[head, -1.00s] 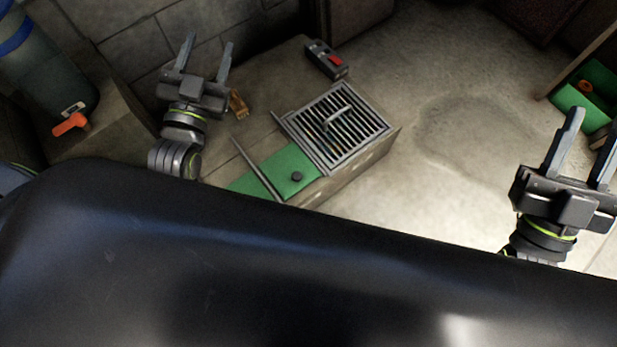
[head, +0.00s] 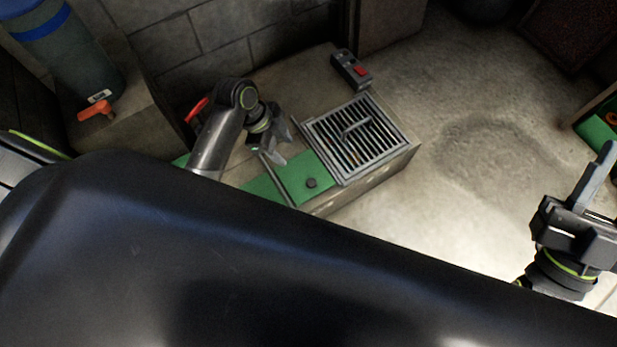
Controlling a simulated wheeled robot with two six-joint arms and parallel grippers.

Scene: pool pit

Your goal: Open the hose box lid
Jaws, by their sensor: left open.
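A green panel with a dark round knob (head: 311,183) lies on the stone ledge beside the metal grate; I cannot tell for sure whether it is the hose box lid. It lies flat between thin rails. My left gripper (head: 279,141) is open and empty, just above and left of the panel's upper edge, with its fingers pointing right. I cannot tell whether it touches anything. My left forearm covers part of the ledge. My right gripper (head: 594,180) is at the right edge, above the floor, far from the panel; one finger is cut off by the frame.
The metal grate (head: 356,136) with a bar handle fills the right part of the ledge. A grey box with a red button (head: 352,69) sits behind it. A blue-banded tank and an orange valve handle (head: 97,110) stand left. A green-lined box (head: 597,133) is at far right. Floor between is clear.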

